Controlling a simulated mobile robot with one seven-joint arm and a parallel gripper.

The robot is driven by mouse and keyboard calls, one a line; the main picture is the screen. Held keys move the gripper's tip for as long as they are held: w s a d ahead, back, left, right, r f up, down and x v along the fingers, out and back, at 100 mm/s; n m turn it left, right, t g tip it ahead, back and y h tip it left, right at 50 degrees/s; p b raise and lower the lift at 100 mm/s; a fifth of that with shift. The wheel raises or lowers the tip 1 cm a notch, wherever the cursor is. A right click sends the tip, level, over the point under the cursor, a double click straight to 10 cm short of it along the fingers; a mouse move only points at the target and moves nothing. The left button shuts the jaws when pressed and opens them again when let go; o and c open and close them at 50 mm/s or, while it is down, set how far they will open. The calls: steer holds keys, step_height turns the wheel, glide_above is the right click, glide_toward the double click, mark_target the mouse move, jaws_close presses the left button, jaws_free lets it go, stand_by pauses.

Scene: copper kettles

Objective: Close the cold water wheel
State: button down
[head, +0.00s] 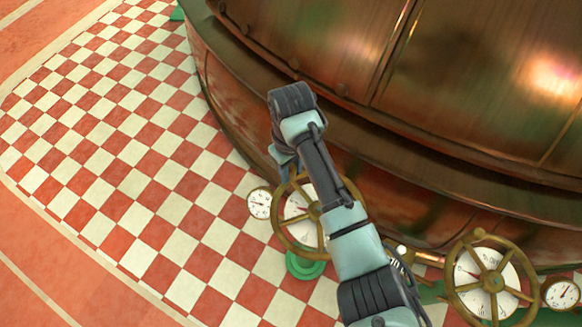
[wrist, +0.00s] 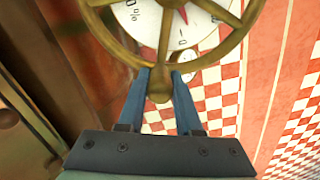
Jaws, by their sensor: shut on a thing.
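A brass spoked wheel (head: 277,232) stands in front of a white dial beside the copper kettle in the head view. My arm crosses in front and hides part of it. In the wrist view, the same wheel (wrist: 100,37) fills the top, with its dial (wrist: 147,20) and a dark red pointer behind the spokes. My gripper (wrist: 160,78) is shut on the brass knob (wrist: 160,88) at the wheel's rim, one blue finger on each side. A second brass wheel (head: 493,281) with a white dial stands at the lower right. I cannot read which wheel is for cold water.
The large copper kettle (head: 330,60) fills the upper right and curves close beside my arm. Small round gauges (head: 260,203) (head: 562,293) stand near each wheel. A green round base (head: 305,265) lies below the left wheel. The checkered floor (head: 110,130) at left is clear.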

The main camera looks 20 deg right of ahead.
steer(key=shift+w+d+r+m+p, duration=0.1)
steer(key=shift+d+r+m+p, duration=0.2)
steer(key=shift+p, duration=0.35)
steer(key=shift+d+m+p, duration=0.3)
steer(key=shift+m+p, duration=0.1)
steer(key=shift+p, duration=0.05)
steer(key=shift+w+d+f+m+p, duration=0.1)
steer(key=shift+d+f+m+p, duration=0.2)
steer(key=shift+d+m, duration=0.25)
steer(key=c, duration=0.6)
jaws_free()
step_height(320, 180, up, 13)
steer(key=p, duration=0.3)
